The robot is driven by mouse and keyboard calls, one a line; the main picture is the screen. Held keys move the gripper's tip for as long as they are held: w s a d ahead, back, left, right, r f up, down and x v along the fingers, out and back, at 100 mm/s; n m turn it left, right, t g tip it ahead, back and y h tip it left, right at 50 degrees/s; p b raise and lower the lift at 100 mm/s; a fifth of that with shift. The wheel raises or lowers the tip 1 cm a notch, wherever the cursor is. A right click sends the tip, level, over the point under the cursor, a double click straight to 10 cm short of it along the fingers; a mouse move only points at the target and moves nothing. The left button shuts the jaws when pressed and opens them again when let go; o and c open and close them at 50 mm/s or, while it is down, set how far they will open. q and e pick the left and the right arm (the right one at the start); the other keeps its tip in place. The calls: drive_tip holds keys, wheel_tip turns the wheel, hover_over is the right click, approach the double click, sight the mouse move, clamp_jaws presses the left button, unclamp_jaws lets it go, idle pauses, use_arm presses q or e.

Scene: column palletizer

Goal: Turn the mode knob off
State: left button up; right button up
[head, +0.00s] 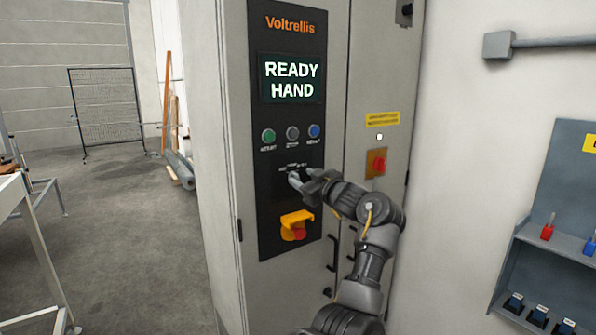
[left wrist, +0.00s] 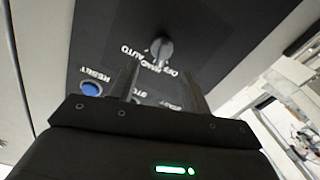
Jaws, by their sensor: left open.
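The mode knob (left wrist: 162,48) is a grey rotary knob on the black panel, with AUTO, HAND and OFF printed beside it. Its pointer appears to face the HAND mark, and the display (head: 290,79) reads READY HAND. My left gripper (left wrist: 160,72) is open, its two fingers apart and pointing at the panel, with the knob between and beyond the tips; I cannot tell whether they touch it. In the head view my left gripper (head: 303,183) is at the panel and mostly hides the knob. My right gripper is not in view.
A row of green, grey and blue (head: 314,130) buttons sits above the knob. A red knob on a yellow mount (head: 296,226) is just below my gripper. A red switch (head: 376,162) is to the right. The floor at left is mostly clear.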

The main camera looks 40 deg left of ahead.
sight(298, 175)
use_arm(q)
drive_tip(key=shift+p+x, duration=0.4)
drive_tip(key=shift+x, duration=1.35)
drive_tip(key=c, duration=0.9)
drive_tip(key=n+b, duration=0.3)
drive_tip(key=shift+s+f, duration=0.2)
drive_tip(key=shift+f, duration=0.1)
drive_tip(key=shift+c, duration=0.2)
drive_tip(key=shift+s+n+b, duration=0.15)
drive_tip(key=shift+n+b, duration=1.35)
drive_tip(key=shift+n, duration=0.2)
drive_tip(key=shift+r, duration=0.1)
drive_tip(key=o, duration=0.9)
drive_tip(key=shift+o, duration=0.2)
